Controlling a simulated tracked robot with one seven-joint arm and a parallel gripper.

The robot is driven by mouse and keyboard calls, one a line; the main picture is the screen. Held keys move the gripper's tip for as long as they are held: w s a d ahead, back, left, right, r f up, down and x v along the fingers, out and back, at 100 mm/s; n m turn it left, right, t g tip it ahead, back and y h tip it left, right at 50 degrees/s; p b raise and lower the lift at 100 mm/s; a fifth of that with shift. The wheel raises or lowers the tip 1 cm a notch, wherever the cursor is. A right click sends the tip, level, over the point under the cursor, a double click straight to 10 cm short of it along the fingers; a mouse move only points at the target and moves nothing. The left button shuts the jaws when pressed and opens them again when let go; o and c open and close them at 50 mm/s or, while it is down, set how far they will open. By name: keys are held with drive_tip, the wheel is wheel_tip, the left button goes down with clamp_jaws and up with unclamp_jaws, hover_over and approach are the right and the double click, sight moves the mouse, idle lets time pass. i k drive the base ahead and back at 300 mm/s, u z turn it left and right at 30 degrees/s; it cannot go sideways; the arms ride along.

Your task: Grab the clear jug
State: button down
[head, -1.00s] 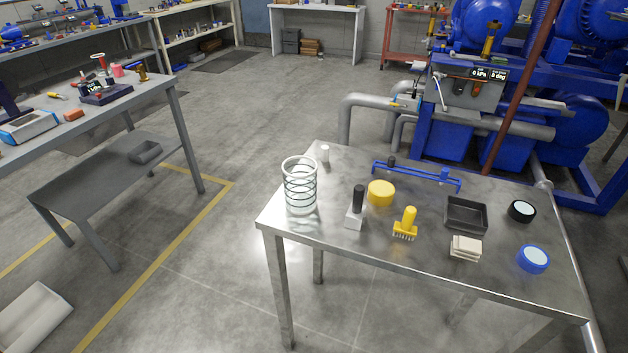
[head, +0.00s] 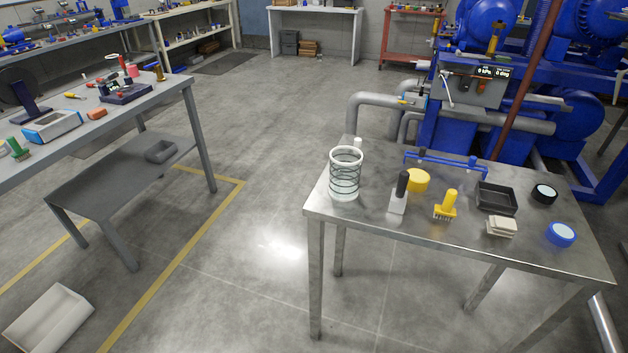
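The clear jug (head: 345,175) stands upright at the left end of the metal table (head: 390,236). It is a see-through cylinder with a pale rim and dark rings around its body. Nothing is touching it from above. My gripper is not in the head view.
Near the jug are a small white cylinder (head: 357,143), a black-handled block (head: 400,192), a yellow disc (head: 417,180) and a yellow brush (head: 446,205). A dark tray (head: 496,198) is farther right. A second workbench (head: 95,117) stands left. The floor between is clear.

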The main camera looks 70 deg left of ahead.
sight(345, 162)
drive_tip(key=z, duration=0.1)
drive_tip(key=i, duration=0.2)
drive_tip(key=u, duration=2.5)
drive_tip(key=k, duration=0.9)
drive_tip(key=u, duration=0.15)
drive_tip(key=i, duration=0.9)
drive_tip(key=z, duration=0.5)
drive_tip(key=k, duration=0.1)
drive_tip(key=u, duration=0.35)
